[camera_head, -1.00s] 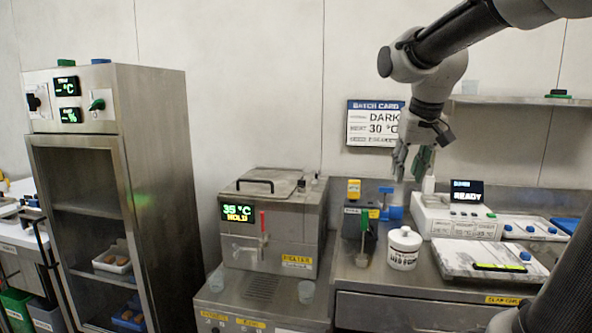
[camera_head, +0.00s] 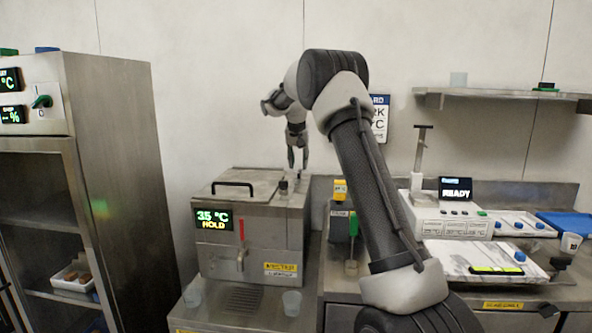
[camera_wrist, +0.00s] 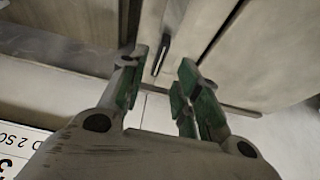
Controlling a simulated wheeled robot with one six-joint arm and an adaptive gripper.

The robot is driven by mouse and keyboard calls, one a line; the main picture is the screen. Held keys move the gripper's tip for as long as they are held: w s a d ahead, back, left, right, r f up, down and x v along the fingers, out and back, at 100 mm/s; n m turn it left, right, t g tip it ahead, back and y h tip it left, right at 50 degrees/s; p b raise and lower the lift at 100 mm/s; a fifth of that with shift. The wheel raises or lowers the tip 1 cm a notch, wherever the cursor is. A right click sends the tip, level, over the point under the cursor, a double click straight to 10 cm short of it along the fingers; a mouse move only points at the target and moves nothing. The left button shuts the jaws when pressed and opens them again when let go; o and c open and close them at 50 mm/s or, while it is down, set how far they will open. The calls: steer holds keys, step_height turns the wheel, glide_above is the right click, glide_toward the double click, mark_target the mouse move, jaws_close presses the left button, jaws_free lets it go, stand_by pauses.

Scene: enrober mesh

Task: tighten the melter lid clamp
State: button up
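The melter (camera_head: 250,240) is a steel box with a display reading 35 °C HOLD. Its lid (camera_head: 225,195) lies closed and carries a black arched handle (camera_head: 233,185). A small dark upright fitting (camera_head: 283,187) at the lid's right side looks like the clamp. My gripper (camera_head: 297,162) hangs fingers down above the lid's right rear, apart from it. In the wrist view my gripper (camera_wrist: 163,62) is open and empty, with green pads. A slim dark bar (camera_wrist: 163,53) shows between the fingertips; I cannot tell whether it is the handle or clamp.
A steel cabinet (camera_head: 120,170) stands left of the melter. A green-handled tool holder (camera_head: 340,222), a white READY device (camera_head: 450,222) and a marbled slab (camera_head: 475,258) are at right. Cups (camera_head: 292,303) stand before the melter. The batch card (camera_head: 380,115) hangs behind my arm.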

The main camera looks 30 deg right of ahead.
mark_target(300, 171)
steer(key=x, duration=0.4)
steer(key=shift+f, duration=0.1)
jaws_close()
